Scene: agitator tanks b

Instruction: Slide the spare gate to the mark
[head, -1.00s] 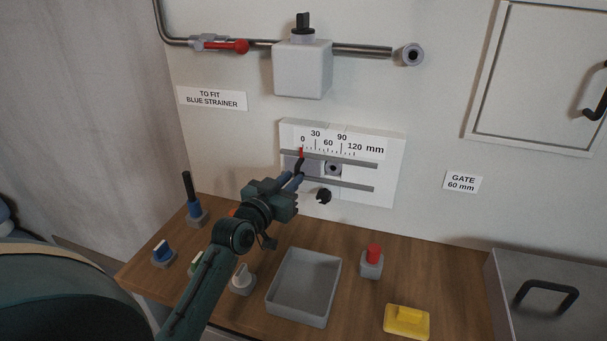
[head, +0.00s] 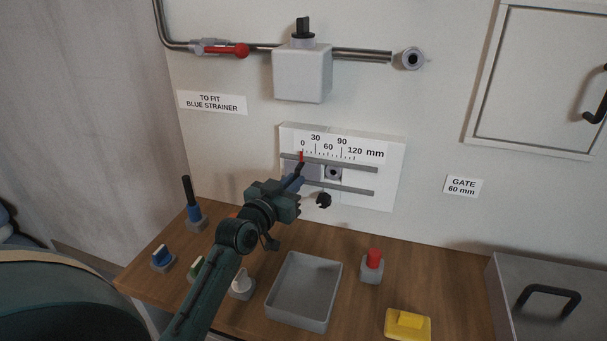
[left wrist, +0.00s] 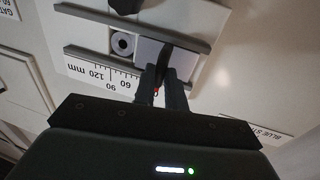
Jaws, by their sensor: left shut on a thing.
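The spare gate (head: 314,173) is a grey plate between two horizontal rails on a white wall panel. Its red pointer (head: 301,156) stands at about 0 on the mm scale (head: 329,146). My left gripper (head: 298,179) is shut on the gate's dark handle at the plate's left part. In the left wrist view the gate (left wrist: 148,50) shows with both fingers (left wrist: 164,82) around the black handle, and the red pointer peeks out between them. A sign (head: 462,185) on the wall reads GATE 60 mm. My right gripper is out of view.
A round grey port (head: 333,172) lies right of the gate between the rails. A black knob (head: 323,199) sits below the lower rail. On the bench are a grey tray (head: 329,307), a red-topped block (head: 372,266) and a yellow block (head: 407,323). The rails right of the port look clear.

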